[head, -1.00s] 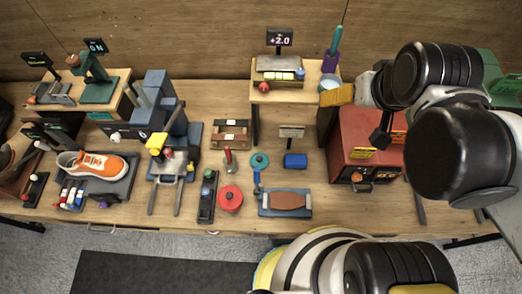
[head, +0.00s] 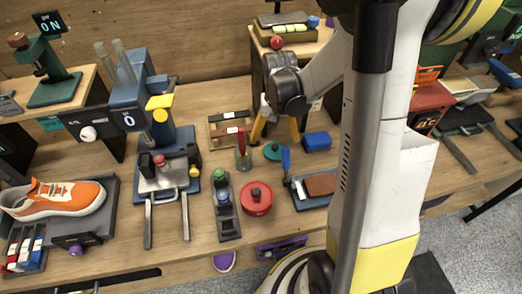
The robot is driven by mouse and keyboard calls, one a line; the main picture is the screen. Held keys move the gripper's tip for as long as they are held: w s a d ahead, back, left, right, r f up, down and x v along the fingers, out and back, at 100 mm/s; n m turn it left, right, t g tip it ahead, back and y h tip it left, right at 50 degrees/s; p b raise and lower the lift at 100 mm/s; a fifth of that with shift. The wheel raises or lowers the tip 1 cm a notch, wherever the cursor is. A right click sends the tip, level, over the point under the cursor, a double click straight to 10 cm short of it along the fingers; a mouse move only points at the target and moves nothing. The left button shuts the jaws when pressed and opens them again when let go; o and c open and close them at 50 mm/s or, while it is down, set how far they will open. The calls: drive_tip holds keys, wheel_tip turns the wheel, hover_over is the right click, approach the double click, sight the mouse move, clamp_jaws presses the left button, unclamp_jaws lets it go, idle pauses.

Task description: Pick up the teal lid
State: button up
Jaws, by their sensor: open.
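The teal lid (head: 273,152) is a small round disc with a knob, on the wooden workbench between a red-handled green tool and the blue block. My gripper (head: 274,141) points down just above and behind the lid in the head view. Its two yellow fingers are spread apart, one on each side of the lid in the picture. The jaws are open and empty. I cannot tell how high the fingertips are above the bench.
A red round pot (head: 256,200) stands in front of the lid. The blue block (head: 316,141) is close on the right, and a blue-handled brush (head: 286,161) stands beside the lid. A wooden rack (head: 229,131) is behind left. My own arm hides the bench's right middle.

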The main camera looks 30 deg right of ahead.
sight(275, 146)
drive_tip(key=shift+d+f+b, duration=0.25)
drive_tip(key=shift+f+b, duration=0.1)
drive_tip(key=shift+f, duration=0.6)
drive_tip(key=f+b, duration=0.1)
drive_tip(key=f, duration=0.1)
drive_tip(key=f+b, duration=0.1)
drive_tip(key=f, duration=0.1)
drive_tip(key=shift+w+d+f, duration=0.1)
drive_tip(key=shift+w+f, duration=0.1)
drive_tip(key=shift+f, duration=0.05)
drive_tip(key=shift+r, duration=0.1)
drive_tip(key=c, duration=1)
